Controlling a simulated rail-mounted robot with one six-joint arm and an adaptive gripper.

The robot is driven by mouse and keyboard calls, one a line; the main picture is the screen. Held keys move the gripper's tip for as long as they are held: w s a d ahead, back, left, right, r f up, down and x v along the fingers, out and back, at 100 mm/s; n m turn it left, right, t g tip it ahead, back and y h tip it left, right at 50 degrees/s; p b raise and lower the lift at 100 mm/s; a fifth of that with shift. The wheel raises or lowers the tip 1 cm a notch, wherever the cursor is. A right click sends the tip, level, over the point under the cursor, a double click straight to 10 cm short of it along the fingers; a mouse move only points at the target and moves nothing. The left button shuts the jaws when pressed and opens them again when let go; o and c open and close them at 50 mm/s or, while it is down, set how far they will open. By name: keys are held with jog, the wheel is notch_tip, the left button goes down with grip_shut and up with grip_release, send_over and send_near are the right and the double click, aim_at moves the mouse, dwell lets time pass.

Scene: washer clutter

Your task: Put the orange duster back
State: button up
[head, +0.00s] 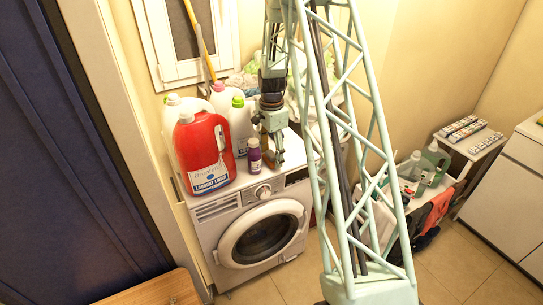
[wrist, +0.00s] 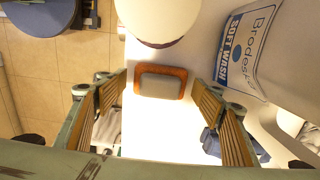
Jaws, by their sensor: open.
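A small block with an orange-brown rim and a greyish face, which looks like the orange duster (wrist: 160,82), shows between my fingertips in the wrist view. It is over a bright white surface; whether the fingers touch it is unclear, but gaps show on both sides. My gripper (wrist: 159,88) is open around its line. In the head view my gripper (head: 273,158) points down over the washing machine's top, right beside the purple bottle (head: 254,155). The block cannot be made out clearly there.
The washing machine (head: 262,235) carries a red detergent jug (head: 205,155) and white bottles left of my gripper. A labelled white bottle (wrist: 245,45) is close on the wrist view's right. An orange stick (head: 201,45) leans by the window. A shelf with bottles (head: 435,160) stands right.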

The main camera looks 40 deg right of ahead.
aim_at(271, 154)
jog(key=shift+r, duration=0.15)
notch_tip(271, 154, up, 12)
jog(key=p, duration=0.1)
dwell(0.6)
jog(key=shift+r, duration=0.1)
dwell(0.6)
